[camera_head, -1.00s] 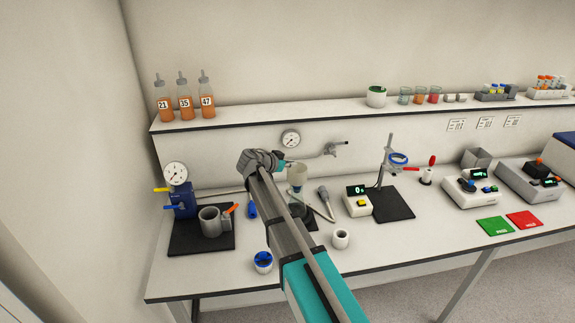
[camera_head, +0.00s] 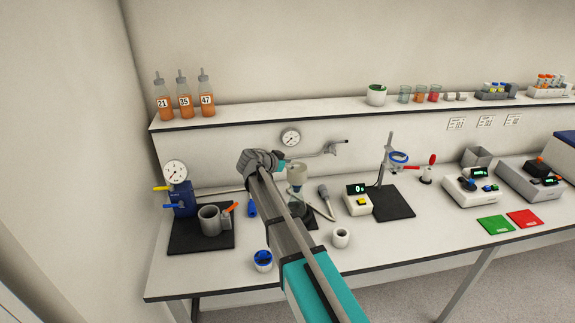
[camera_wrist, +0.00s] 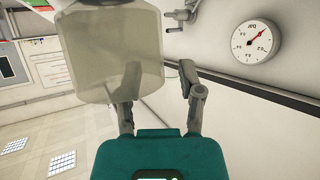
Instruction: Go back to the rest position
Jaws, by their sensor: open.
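My gripper (camera_wrist: 160,85) shows in the wrist view with its two grey fingers apart. A pale translucent vessel (camera_wrist: 112,50) covers the tip of the left finger; I cannot tell whether it touches. The right finger stands clear beside it. In the head view my arm reaches over the bench, and the teal gripper body (camera_head: 281,165) is beside a translucent funnel-like vessel (camera_head: 296,173) above a flask (camera_head: 297,207). The fingers are hard to make out there.
A wall gauge (camera_head: 290,138) and a grey tap (camera_head: 330,149) are close behind my gripper. A blue pump with a gauge (camera_head: 175,173) stands left. A scale (camera_head: 357,205) and a ring stand (camera_head: 388,160) stand right. The shelf (camera_head: 280,108) holds numbered orange bottles (camera_head: 185,105).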

